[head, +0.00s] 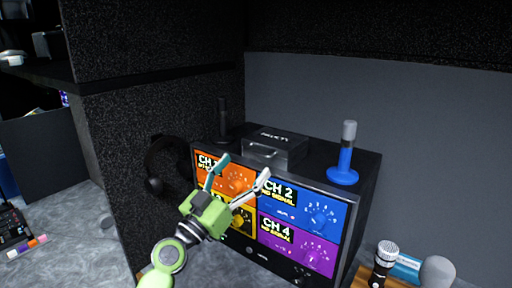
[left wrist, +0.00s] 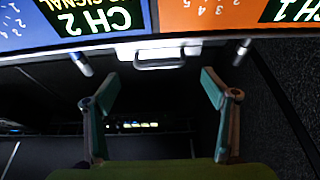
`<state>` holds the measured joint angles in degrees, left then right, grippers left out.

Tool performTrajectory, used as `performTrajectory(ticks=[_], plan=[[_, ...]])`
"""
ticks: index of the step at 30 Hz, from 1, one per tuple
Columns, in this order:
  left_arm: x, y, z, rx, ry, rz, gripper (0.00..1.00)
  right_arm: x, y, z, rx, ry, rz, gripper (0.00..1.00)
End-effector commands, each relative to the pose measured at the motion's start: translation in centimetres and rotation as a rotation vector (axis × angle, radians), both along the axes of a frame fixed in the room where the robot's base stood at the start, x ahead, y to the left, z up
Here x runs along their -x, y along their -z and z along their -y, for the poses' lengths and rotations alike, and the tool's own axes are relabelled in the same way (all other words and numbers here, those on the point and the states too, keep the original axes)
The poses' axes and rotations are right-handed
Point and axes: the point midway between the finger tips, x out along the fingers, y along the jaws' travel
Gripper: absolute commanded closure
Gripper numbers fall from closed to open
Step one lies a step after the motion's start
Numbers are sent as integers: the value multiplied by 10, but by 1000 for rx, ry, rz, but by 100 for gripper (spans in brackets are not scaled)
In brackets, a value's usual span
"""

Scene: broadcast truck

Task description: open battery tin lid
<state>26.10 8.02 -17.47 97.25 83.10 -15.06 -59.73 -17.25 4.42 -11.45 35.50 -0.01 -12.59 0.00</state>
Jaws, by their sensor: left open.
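The battery tin (head: 275,146) is a dark grey box with a lettered top, lying on top of the monitor unit. Its lid looks closed, and a light handle shows on its front. In the left wrist view, which is upside down, the pale front edge and handle of the tin (left wrist: 159,57) lie beyond the fingers. My left gripper (head: 242,169) is open and empty, in front of the monitor screen and a little below the tin, apart from it. Its spread fingers also show in the left wrist view (left wrist: 160,88). My right gripper is not in view.
The monitor unit (head: 366,180) shows coloured channel panels. A blue-based microphone-like post (head: 343,160) stands right of the tin, and a dark post (head: 222,120) stands left. Headphones (head: 165,165) hang on the dark side panel. A microphone (head: 384,262) stands at the lower right.

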Motion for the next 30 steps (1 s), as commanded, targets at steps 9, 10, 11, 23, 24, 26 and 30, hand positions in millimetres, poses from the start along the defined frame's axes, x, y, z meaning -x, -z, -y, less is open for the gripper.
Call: performTrajectory(ticks=[9,10,11,23,24,26,30], plan=[[-37,-20,27,1,1,-1,22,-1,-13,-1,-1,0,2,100],[-39,-21,29,1,0,-1,22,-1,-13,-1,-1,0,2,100],[-41,-21,30,1,0,-1,22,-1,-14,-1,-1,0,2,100],[-45,-22,33,-1,1,-1,22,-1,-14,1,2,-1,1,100],[-45,-22,33,-1,1,-1,33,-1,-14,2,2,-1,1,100],[-45,-22,33,-1,1,-1,48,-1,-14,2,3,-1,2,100],[-45,-22,33,-1,1,-1,77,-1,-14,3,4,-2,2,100]])
